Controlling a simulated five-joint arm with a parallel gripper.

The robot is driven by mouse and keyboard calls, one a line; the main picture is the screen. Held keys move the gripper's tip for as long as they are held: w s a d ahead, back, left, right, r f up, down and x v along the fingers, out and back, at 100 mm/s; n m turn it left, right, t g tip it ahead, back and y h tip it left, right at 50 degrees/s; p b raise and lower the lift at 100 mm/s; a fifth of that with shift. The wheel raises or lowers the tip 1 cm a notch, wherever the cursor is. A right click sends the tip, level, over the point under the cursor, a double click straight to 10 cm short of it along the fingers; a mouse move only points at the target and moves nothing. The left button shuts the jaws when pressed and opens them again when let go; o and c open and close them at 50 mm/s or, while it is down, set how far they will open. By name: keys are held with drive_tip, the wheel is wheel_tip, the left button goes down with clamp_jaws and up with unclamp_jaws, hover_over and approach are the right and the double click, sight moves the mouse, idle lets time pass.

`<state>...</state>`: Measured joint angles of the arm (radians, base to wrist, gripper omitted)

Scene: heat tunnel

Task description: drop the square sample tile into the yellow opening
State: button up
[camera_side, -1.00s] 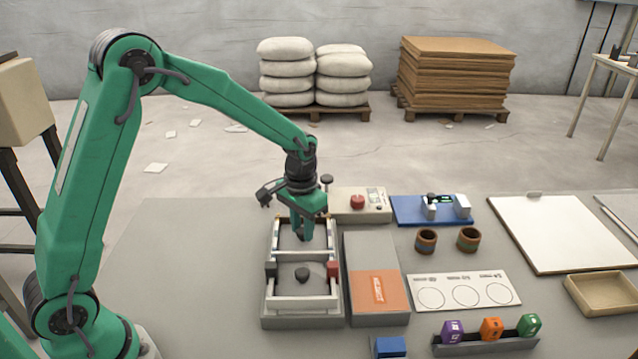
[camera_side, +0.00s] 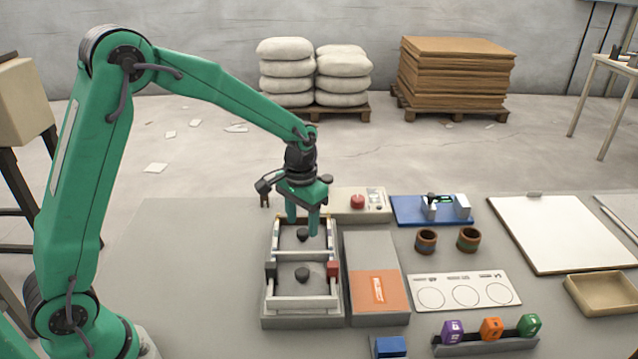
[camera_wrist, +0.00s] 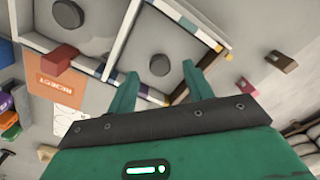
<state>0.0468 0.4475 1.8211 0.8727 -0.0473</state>
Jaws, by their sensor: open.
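A square grey plate with a dark round knob (camera_side: 302,235) lies in the rear bay of a grey frame (camera_side: 267,300); I take it for the sample tile. In the wrist view this knob (camera_wrist: 159,65) lies just beyond my fingertips. My gripper (camera_side: 302,222) is open and empty, just above the rear bay, its fingers spread either side of the knob and apart from it. It also shows in the wrist view (camera_wrist: 160,86). A second plate with a knob (camera_side: 302,274) sits in the front bay. Small yellow strips show on the frame's edge; I cannot make out a yellow opening.
A red block (camera_side: 333,268) sits on the frame's right side. A grey box with an orange panel (camera_side: 378,291) stands right beside it. Behind are a control box with a red button (camera_side: 357,201) and a blue fixture (camera_side: 405,210). A blue block (camera_side: 390,346) lies in front.

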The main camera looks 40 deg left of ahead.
sight(301, 232)
wheel_tip(301, 232, up, 5)
drive_tip(key=shift+r, duration=0.15)
drive_tip(key=shift+r, duration=0.15)
idle(0.6)
drive_tip(key=shift+s+r, duration=0.25)
drive_tip(key=s+a+r+t, duration=0.1)
drive_tip(key=s+r, duration=0.4)
drive_tip(key=s, duration=0.6)
drive_tip(key=s+a+r+t, duration=0.1)
drive_tip(key=s+r+t, duration=0.3)
drive_tip(key=s, duration=0.7)
drive_tip(key=shift+s+r+t, duration=0.15)
drive_tip(key=shift+r+t, duration=0.15)
drive_tip(key=shift+r, duration=0.25)
